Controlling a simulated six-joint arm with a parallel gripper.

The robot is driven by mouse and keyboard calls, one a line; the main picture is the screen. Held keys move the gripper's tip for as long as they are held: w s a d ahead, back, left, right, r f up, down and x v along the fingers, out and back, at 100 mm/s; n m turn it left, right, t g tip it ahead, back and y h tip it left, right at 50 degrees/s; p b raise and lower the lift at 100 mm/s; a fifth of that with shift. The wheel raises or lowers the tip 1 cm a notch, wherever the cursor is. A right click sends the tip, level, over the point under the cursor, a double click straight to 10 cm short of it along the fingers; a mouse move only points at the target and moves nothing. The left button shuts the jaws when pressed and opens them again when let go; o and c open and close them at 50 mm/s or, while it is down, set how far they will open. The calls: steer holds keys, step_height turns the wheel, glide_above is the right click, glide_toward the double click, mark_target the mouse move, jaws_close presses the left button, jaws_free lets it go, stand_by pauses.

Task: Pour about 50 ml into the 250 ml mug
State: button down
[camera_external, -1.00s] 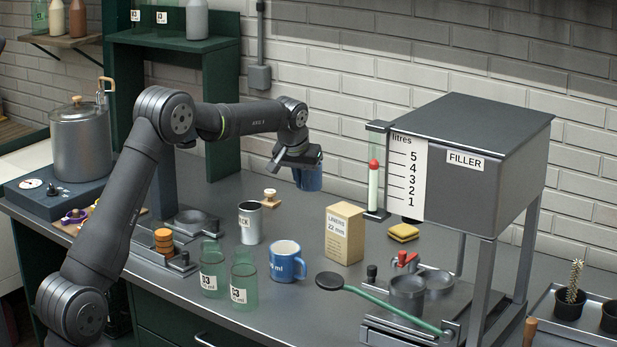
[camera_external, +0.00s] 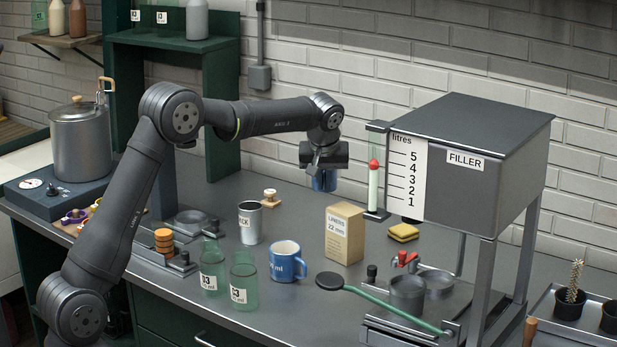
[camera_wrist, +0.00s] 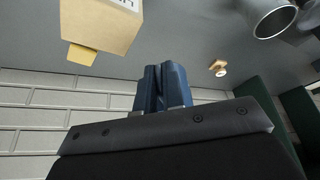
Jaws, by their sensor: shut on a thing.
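A blue mug (camera_external: 286,262) with white lettering ending in "ml" stands upright on the grey counter, its handle to the right; its inside cannot be made out. My gripper (camera_external: 323,170) is above the counter, behind and to the right of the mug, pointing down. Two green glass bottles (camera_external: 213,270) (camera_external: 243,283) stand left of the mug.
A steel cup (camera_external: 250,222) and a cardboard box (camera_external: 344,234) stand near the mug. The filler tank (camera_external: 470,165) with its litre scale is on the right.

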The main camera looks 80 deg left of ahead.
steer(key=w+d+n+g+h, duration=0.15)
steer(key=d+n+g, duration=0.25)
steer(key=d+n, duration=1.4)
steer(key=d+f+m, duration=0.2)
steer(key=f, duration=0.1)
steer(key=d+f+m, duration=0.2)
steer(key=f, duration=0.2)
steer(key=w+d+f+m, duration=0.1)
steer(key=d+f+m, duration=0.1)
steer(key=f, duration=0.1)
steer(key=shift+d+f+m, duration=0.2)
steer(key=shift+d+m, duration=0.1)
steer(key=shift+m, duration=0.1)
steer(key=s+a+r+t+h, duration=0.5)
steer(key=r, duration=0.2)
steer(key=shift+r, duration=0.15)
steer(key=shift+s+a+r, duration=0.1)
